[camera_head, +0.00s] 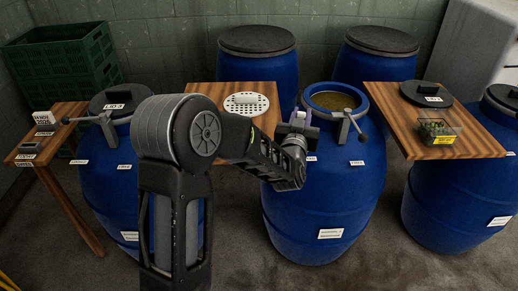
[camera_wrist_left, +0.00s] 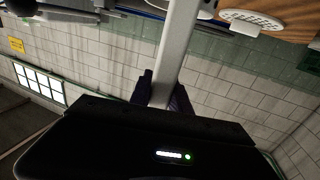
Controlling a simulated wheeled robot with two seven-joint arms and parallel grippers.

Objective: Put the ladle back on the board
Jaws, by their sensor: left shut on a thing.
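My left gripper (camera_head: 297,128) is in front of the open blue barrel (camera_head: 325,190), near its rim and the right edge of the middle wooden board (camera_head: 212,90). In the left wrist view, its dark fingers (camera_wrist_left: 163,92) are shut on a long pale grey bar (camera_wrist_left: 178,45), which looks like the ladle's handle. The bar runs up out of that view, so the ladle's bowl is hidden. A white perforated disc (camera_head: 246,104) lies on the board; it also shows in the left wrist view (camera_wrist_left: 252,20). My right gripper is not in view.
The open barrel holds a brownish content (camera_head: 335,101), with a metal clamp (camera_head: 345,126) on its rim. A right wooden board (camera_head: 440,135) carries a dark lid (camera_head: 426,94) and a small tray of green items (camera_head: 436,131). Green crates (camera_head: 62,60) stand at the left.

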